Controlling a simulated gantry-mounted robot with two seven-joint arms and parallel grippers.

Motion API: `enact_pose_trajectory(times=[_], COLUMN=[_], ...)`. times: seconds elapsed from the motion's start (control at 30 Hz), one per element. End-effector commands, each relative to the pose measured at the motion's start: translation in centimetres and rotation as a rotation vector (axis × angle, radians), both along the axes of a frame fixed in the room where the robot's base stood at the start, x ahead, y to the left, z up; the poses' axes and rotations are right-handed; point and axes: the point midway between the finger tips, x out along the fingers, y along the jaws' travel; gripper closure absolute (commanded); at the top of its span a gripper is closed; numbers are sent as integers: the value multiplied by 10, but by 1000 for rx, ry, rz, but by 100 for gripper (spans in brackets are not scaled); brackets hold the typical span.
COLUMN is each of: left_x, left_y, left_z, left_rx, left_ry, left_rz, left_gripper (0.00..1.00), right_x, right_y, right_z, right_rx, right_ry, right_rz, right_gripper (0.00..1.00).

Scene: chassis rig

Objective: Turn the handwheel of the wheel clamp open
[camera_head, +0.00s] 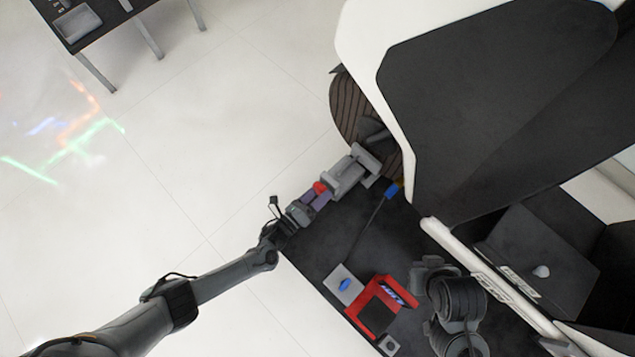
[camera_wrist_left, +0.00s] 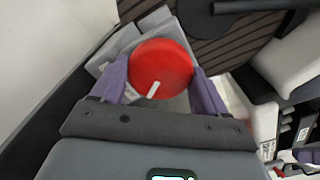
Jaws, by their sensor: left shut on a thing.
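The red handwheel (camera_wrist_left: 160,66) shows large in the left wrist view, a round disc with a white mark near its lower edge. In the head view it is a small red spot (camera_head: 320,187) at the near end of the grey wheel clamp (camera_head: 345,176). The clamp's grey body also shows behind the wheel in the left wrist view (camera_wrist_left: 118,46). My left gripper (camera_head: 316,194) has its two purple fingers on either side of the handwheel, shut on its rim. In the left wrist view the fingers (camera_wrist_left: 163,84) flank the disc. My right gripper is not identifiable.
A red box (camera_head: 365,288) and a grey block with a blue part (camera_head: 344,284) stand on the dark table (camera_head: 325,227). A blue-ended rod (camera_head: 391,190) lies near the clamp. A large white-and-black body (camera_head: 490,90) rises at right.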

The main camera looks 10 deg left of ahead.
Motion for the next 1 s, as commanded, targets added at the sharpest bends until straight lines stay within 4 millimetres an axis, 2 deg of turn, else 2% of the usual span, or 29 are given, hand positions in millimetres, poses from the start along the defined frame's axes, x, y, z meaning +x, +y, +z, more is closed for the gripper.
enact_pose_trajectory(times=[0.5,0.53,0.7,1.0], left_x=[0,0,0,-1], left_y=[0,0,0,1], left_z=[0,0,0,0], left_rx=[-23,-23,-22,-22], left_ry=[16,16,16,16], left_rz=[0,0,0,1], left_gripper=[56,25,0,0], right_x=[0,0,0,0], right_y=[0,0,0,0], right_z=[0,0,0,1], right_rx=[0,0,0,0], right_ry=[0,0,0,0], right_rz=[0,0,0,0], right_gripper=[100,100,100,100])
